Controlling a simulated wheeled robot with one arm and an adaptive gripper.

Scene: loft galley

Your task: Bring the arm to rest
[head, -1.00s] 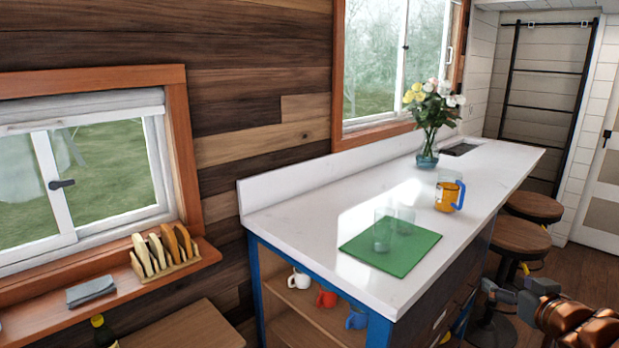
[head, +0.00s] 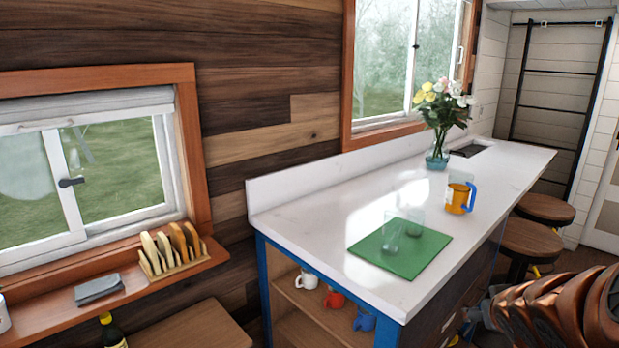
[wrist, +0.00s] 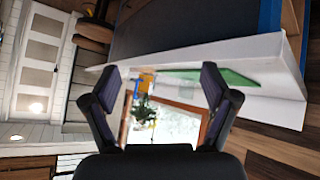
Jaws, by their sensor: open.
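My arm shows at the lower right of the head view, in front of the counter's end and the stools. My gripper (wrist: 162,82) shows in the wrist view with its two dark fingers spread apart and nothing between them. Beyond the fingers are the white counter, the yellow and blue mug and the flowers, all at a distance.
The white counter (head: 320,210) holds a green mat (head: 420,262) with clear glasses, a yellow mug with a blue handle (head: 457,198) and a flower vase (head: 437,158). Stools (head: 530,245) stand along its right side. A rack (head: 172,268) sits on the window ledge at left.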

